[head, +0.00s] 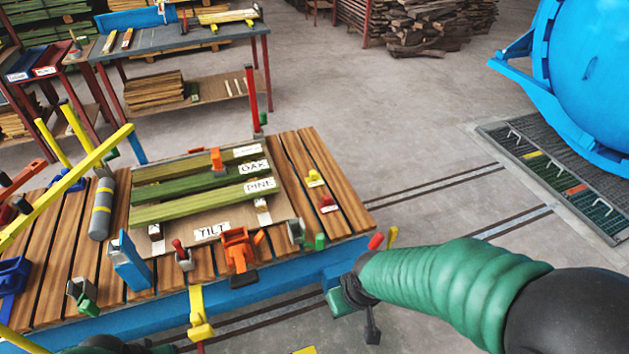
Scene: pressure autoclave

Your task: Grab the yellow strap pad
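A small yellow piece (315,178) lies on the right part of the slatted table, behind a similar red piece (328,204). It looks like the yellow strap pad, but it is too small to be sure. A larger yellow clamp-like part (200,318) hangs at the table's front edge. My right arm comes in from the right in a green sleeve. Its dark end (362,305) is by the table's front right corner, apart from the small yellow piece; its fingers cannot be made out clearly. Part of my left arm seems to show at the bottom left; its gripper is not visible.
Boards labelled OAK and PINE lie on a panel (277,214) mid-table. An orange clamp (239,250), a blue block (129,262) and a grey cylinder (102,209) stand around it. Long yellow bars rise at left.

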